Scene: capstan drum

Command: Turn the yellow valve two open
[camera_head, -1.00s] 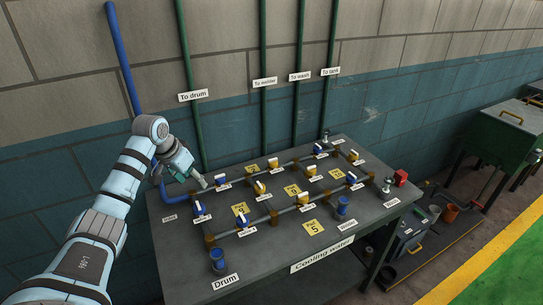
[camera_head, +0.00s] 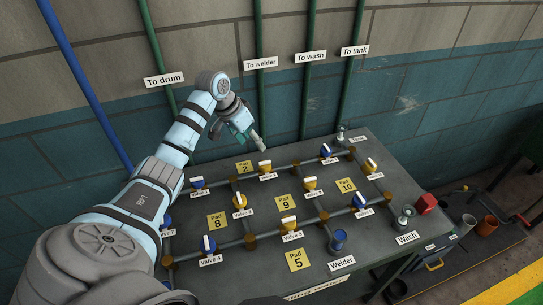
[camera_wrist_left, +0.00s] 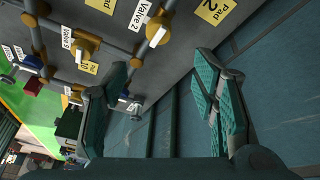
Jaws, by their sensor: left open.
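The yellow valve two (camera_head: 265,167) stands on the back pipe row of the grey bench, just right of the Pad 2 plate (camera_head: 244,167). Its white handle points up in the head view. In the left wrist view the valve (camera_wrist_left: 160,22) is at the top, beside its "Valve 2" label. My left gripper (camera_head: 257,141) is behind and above the valve, apart from it. My right gripper is not in view.
Other yellow valves (camera_head: 239,202) and blue valves (camera_head: 208,245) sit on the pipes close by. Vertical green pipes (camera_head: 258,100) run up the wall behind the bench.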

